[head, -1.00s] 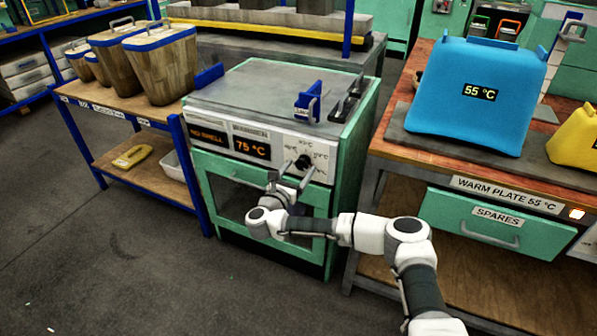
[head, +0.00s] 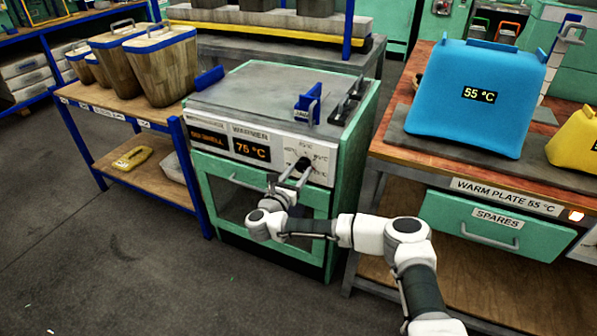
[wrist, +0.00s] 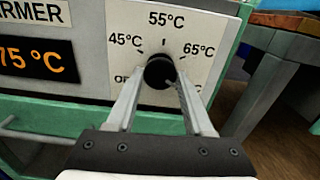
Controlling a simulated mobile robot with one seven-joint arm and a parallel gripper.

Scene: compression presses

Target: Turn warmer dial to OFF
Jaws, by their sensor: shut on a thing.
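The warmer (head: 318,228) is a green cabinet with a pale control panel. Its black round dial (wrist: 159,72) is on the right of the panel, with marks 45, 55 and 65 °C around its top. The OFF label at lower left and another label at lower right are partly hidden by my fingers. The orange display (head: 252,149) reads 75 °C; it also shows in the wrist view (wrist: 36,61). My gripper (head: 299,170) is shut on the dial, one finger at each side. The dial's pointer direction is unclear.
The warmer's door handle (head: 248,182) lies below and left of the panel. To the right is a wooden bench (head: 388,142) with a blue 55 °C shell (head: 478,105). A shelf table with wooden bins (head: 160,65) stands left. The floor in front is clear.

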